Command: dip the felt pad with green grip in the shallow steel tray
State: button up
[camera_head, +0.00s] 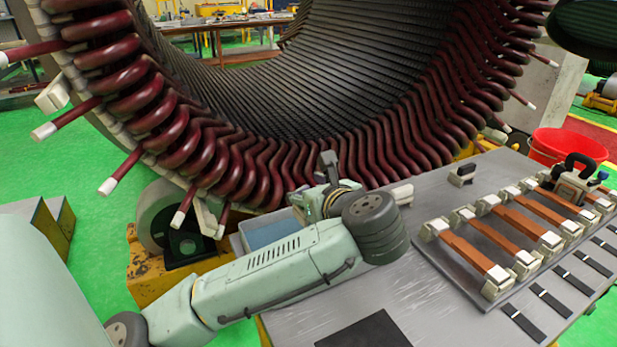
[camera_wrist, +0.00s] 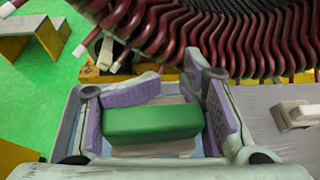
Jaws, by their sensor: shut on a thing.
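My gripper (camera_wrist: 155,118) is shut on the green grip (camera_wrist: 152,122) of the felt pad, with its purple-lined fingers at the two ends of the block. A pale strip, apparently the felt (camera_wrist: 160,151), shows along the grip's lower edge. In the wrist view the tray (camera_wrist: 70,125) shows around and below my fingers. In the head view my arm hides the pad and part of the tray. I cannot tell whether the pad touches the tray's bottom.
The big stator with dark red coils (camera_head: 250,165) rises just behind the tray. A pale block (camera_head: 402,194) lies right of the tray. A board with copper bars (camera_head: 510,235) and a black clamp-like tool (camera_head: 575,180) fills the bench's right. A dark mat (camera_head: 365,331) lies in front.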

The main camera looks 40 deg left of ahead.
jog(key=shift+f+b, duration=2.25)
jog(key=shift+f, duration=1.95)
jog(key=shift+c, duration=0.2)
jog(key=shift+r, duration=0.15)
notch_tip(320, 180, up, 6)
jog(key=p, duration=0.4)
jog(key=shift+r+p, duration=0.35)
jog(key=shift+r, duration=2.05)
jog(key=shift+d+f, duration=0.1)
